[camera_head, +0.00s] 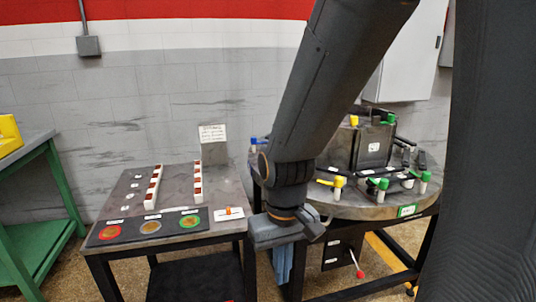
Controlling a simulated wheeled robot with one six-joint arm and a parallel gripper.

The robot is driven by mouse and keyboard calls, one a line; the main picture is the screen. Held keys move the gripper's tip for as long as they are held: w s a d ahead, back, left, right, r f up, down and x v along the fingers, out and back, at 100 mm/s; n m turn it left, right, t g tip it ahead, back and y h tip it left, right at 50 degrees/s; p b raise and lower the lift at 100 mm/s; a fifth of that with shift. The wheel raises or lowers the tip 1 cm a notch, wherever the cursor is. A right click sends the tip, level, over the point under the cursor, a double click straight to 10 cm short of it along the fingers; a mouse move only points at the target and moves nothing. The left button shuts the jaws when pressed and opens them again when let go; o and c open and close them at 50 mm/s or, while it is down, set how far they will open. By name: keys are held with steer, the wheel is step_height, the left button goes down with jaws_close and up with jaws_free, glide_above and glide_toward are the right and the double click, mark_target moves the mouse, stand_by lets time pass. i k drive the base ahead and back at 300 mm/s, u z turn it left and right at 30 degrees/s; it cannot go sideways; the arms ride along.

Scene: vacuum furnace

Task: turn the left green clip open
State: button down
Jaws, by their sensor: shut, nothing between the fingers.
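The round table (380,208) on the right carries several coloured clips. A green clip (380,184) sits near its front edge, left of a second green clip (423,177). Another green clip (391,118) shows higher up, on top of the dark block in the middle. My gripper (282,258) hangs pointing down in front of the round table's left edge, left of and apart from the front green clips. It is shut and empty. My arm hides part of the table's left side.
A yellow clip (339,182) stands left of the front green clips; a blue clip (253,140) is at the far left. A dark box (373,146) rises in the table's middle. A side table (125,192) with coloured discs stands left.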

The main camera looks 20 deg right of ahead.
mark_target(383, 185)
steer(key=u, duration=0.4)
steer(key=k, duration=0.2)
steer(key=z, duration=1.25)
steer(key=i, duration=0.9)
